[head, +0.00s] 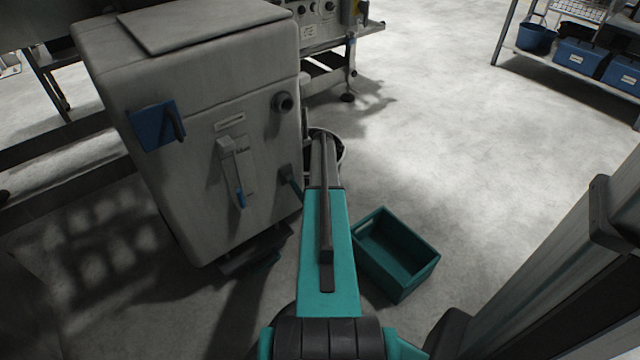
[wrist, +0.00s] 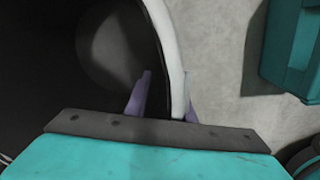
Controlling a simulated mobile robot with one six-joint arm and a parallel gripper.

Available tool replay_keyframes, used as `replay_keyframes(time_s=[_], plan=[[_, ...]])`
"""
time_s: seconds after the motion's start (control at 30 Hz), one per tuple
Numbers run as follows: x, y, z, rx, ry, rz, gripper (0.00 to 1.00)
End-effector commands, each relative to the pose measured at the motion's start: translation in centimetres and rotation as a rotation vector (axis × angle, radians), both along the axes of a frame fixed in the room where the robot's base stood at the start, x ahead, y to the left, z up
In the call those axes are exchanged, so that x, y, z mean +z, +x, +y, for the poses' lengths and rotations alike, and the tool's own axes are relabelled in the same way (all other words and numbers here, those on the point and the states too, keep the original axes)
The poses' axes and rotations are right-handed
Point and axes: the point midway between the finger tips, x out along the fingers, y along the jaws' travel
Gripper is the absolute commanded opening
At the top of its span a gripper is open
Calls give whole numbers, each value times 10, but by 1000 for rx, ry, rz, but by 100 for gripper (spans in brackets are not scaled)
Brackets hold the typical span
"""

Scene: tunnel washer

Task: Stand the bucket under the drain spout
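The bucket stands on the floor just right of the grey machine. In the head view only part of its pale rim (head: 342,148) shows, with my arm in front. The wrist view looks into its dark inside, with the pale rim (wrist: 173,60) running down the middle. My gripper (wrist: 167,76) straddles this rim, one purple finger inside and one outside. A dark gap shows between the inner finger and the wall, so it looks open. A short dark spout (head: 287,174) sticks out low on the machine's right side; I cannot tell if it is the drain spout.
The grey machine (head: 200,80) has a blue-tipped lever and a blue handled plate on its front. A teal crate (head: 420,275) stands on the floor right of my arm, close by in the wrist view. A shelf with blue bins (head: 578,57) is far right. Floor between is clear.

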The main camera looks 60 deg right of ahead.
Motion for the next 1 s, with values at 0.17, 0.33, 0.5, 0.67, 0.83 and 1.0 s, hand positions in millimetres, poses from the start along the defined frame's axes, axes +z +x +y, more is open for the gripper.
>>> replay_keyframes(time_s=[0.17,0.33,0.5,0.67,0.83,1.0], plan=[[0,0,0,0,0,0,22],[2,0,0,0,0,0,22],[14,-1,1,0,0,0,22],[34,-3,2,0,-1,-1,22],[62,-5,4,0,-1,-1,22],[89,-7,5,0,-1,-1,22]])
